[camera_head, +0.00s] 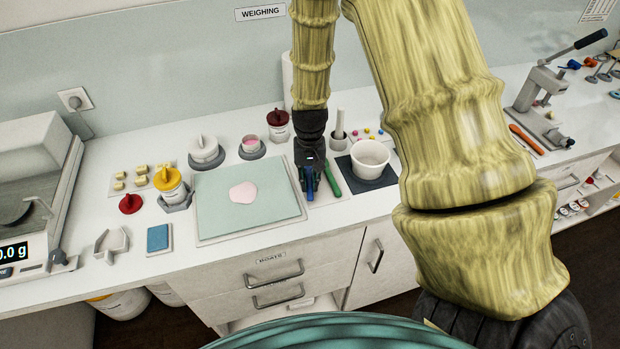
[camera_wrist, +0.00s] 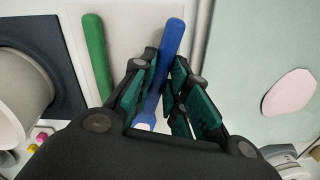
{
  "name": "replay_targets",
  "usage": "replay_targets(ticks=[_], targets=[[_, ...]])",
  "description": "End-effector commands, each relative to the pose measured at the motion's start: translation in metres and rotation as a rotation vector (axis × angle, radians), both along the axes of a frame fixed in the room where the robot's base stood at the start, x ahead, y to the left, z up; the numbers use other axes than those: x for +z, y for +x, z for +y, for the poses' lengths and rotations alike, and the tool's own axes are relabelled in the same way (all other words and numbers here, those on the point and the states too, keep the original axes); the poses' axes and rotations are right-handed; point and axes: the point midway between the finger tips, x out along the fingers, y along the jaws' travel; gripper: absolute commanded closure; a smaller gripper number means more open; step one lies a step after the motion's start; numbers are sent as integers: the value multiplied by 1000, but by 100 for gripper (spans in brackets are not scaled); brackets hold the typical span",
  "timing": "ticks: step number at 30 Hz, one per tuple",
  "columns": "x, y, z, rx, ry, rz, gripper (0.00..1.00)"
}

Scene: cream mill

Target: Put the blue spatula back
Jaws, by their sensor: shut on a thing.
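The blue spatula (camera_wrist: 172,40) shows in the wrist view between the teal pads of my gripper (camera_wrist: 162,88), which is shut on it. Its handle points away from my gripper, and its lower part is partly hidden by the fingers. In the head view my gripper (camera_head: 311,178) points down over a narrow white tray (camera_head: 325,190) right of the green mat, with the blue spatula (camera_head: 309,186) at its fingers. A green spatula (camera_wrist: 97,55) lies beside it, apart from the fingers; it also shows in the head view (camera_head: 332,182). I cannot tell whether the blue spatula touches the tray.
A pale green mat (camera_head: 215,215) with a pink powder patch (camera_head: 243,193) lies left of my gripper. A white mortar (camera_head: 370,158) on a dark pad stands close on the right. A pestle (camera_head: 339,124) stands behind. A balance (camera_head: 35,190) is at far left.

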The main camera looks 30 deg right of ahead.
Motion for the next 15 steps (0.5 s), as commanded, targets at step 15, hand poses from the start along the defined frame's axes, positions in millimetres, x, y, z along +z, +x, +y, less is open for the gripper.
replay_targets(ticks=[15], targets=[[-7,0,0,0,0,0,100]])
